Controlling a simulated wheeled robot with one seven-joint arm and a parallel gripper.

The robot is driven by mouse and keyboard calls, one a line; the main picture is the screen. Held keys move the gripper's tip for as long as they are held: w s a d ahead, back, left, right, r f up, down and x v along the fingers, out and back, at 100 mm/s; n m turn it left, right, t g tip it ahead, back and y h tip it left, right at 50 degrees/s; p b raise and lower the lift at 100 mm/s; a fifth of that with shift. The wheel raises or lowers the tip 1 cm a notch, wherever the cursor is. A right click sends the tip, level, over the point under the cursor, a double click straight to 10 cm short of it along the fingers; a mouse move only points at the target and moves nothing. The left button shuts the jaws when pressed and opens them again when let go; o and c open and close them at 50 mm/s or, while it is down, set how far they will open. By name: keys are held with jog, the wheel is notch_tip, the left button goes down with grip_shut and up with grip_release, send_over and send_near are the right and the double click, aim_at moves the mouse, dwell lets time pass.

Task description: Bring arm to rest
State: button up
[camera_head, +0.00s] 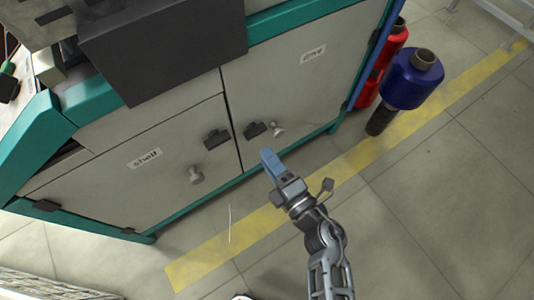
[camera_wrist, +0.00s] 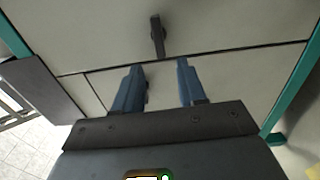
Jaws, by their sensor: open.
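My gripper (camera_head: 268,158) is in front of the cabinet, near the lower edge of its right door, with my arm reaching up from the bottom of the head view. In the wrist view my gripper (camera_wrist: 158,78) shows two blue fingers apart with nothing between them. Past the fingertips are the pale cabinet doors (camera_wrist: 225,25) and a dark handle (camera_wrist: 157,35). I cannot tell whether the fingers touch the cabinet; they look apart from the handle.
The teal-framed cabinet has a left door (camera_head: 130,185) marked "shelf" and a right door (camera_head: 300,90), both closed. Blue (camera_head: 412,80) and red (camera_head: 392,45) bobbins stand at its right. Yellow floor tape (camera_head: 350,180) crosses the grey tiles. The floor at lower right is clear.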

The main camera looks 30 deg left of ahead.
dwell(0.4)
jog(key=s+d+r+m+t+h, duration=0.3)
jog(key=s+d+m+h, duration=0.15)
jog(key=d+m, duration=0.4)
jog(key=s+d+r+m+t+h, duration=0.3)
jog(key=s+d+m, duration=0.3)
jog(key=d, duration=0.5)
jog(key=s+d+r+m+t+h, duration=0.45)
jog(key=d+m, duration=0.35)
jog(key=d, duration=0.2)
jog(key=s+d+r+m+g+h, duration=0.3)
jog(key=s+d+r+m+h, duration=0.2)
jog(key=s+d+r+m, duration=0.4)
notch_tip(320, 180, up, 29)
jog(key=a+p, duration=0.1)
jog(key=p, duration=2.7)
jog(key=shift+a, duration=0.2)
